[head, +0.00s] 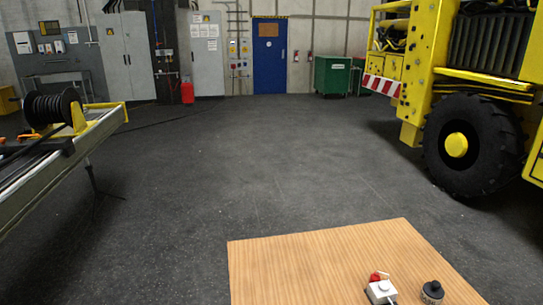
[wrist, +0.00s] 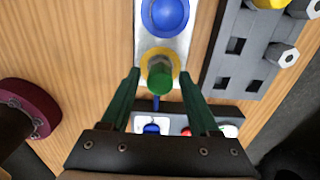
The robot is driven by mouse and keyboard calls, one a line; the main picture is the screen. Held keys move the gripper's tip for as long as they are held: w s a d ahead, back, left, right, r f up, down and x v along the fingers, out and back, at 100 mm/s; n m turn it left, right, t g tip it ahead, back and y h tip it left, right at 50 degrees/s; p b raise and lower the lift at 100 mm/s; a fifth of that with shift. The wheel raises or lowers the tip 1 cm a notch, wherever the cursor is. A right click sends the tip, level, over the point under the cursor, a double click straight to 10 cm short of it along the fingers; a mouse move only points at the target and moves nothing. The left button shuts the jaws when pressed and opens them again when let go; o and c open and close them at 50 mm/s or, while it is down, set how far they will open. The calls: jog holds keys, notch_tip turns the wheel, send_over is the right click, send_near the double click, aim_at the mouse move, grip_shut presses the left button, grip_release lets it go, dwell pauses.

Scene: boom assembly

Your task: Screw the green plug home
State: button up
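The green plug (wrist: 160,75) shows in the wrist view as a short green cylinder at a yellow ring (wrist: 150,57) on a white plate (wrist: 142,40). Its lower end is hidden, so I cannot tell how deep it sits. My gripper (wrist: 159,73) has its two dark green fingers spread, one on each side of the plug, with a visible gap to it on both sides. I see nothing held between the fingers. I cannot make out the plug or the gripper in the head view.
A blue dome (wrist: 165,14) sits on the same plate. A grey rack (wrist: 240,55) with square holes and hex pieces stands right. A maroon round part (wrist: 35,108) lies left. Several coloured parts, including a blue one (wrist: 152,128), sit behind the fingers. The wooden tabletop (head: 300,265) is mostly clear.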

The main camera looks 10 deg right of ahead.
jog(key=n, duration=1.2)
jog(key=n, duration=0.5)
jog(key=shift+n, duration=0.4)
jog(key=n, duration=0.6)
